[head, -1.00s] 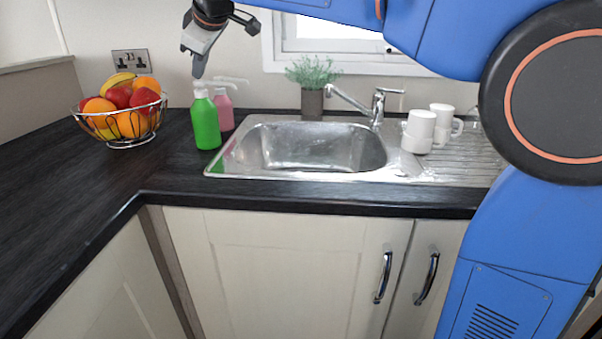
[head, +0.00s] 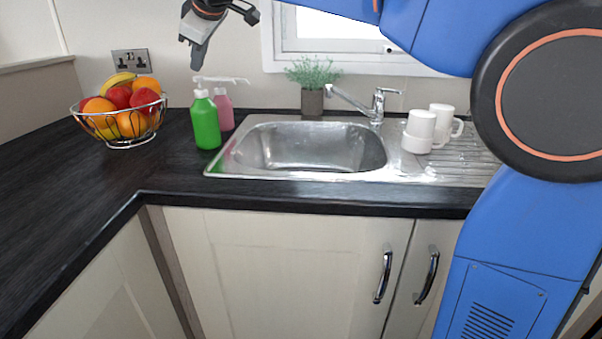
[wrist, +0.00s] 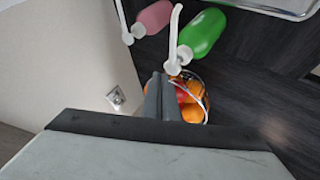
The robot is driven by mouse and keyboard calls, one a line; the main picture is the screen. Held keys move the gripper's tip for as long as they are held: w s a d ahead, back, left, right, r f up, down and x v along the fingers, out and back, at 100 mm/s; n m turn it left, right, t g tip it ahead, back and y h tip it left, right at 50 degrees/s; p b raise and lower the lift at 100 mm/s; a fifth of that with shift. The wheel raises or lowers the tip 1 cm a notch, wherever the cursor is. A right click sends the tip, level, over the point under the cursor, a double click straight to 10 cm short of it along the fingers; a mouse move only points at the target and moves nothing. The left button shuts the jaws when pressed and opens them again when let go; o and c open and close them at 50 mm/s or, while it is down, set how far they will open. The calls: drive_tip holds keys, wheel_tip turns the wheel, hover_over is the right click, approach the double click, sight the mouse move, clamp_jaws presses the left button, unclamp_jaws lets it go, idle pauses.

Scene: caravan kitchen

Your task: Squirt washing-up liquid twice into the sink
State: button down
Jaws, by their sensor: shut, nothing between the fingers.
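The green bottle (head: 206,124) with a white pump top (head: 199,91) stands upright on the counter, just left of the steel sink (head: 310,148). It also shows in the wrist view, green body (wrist: 204,32) and white pump. A pink bottle (head: 224,110) with a white pump stands behind it, partly hidden; it shows in the wrist view (wrist: 154,17) too. No label is readable. My gripper (head: 196,66) is shut and empty, pointing down just above the green bottle's pump, with a small gap between. Its closed fingers (wrist: 160,88) show in the wrist view.
A wire fruit bowl (head: 122,139) stands to the left of the bottles. A potted plant (head: 312,100) and the tap (head: 377,103) are behind the sink. White mugs (head: 420,130) stand on the drainer. The counter at front left is clear.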

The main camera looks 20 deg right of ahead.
sight(201, 77)
drive_tip(key=shift+r, duration=2.5)
idle(0.7)
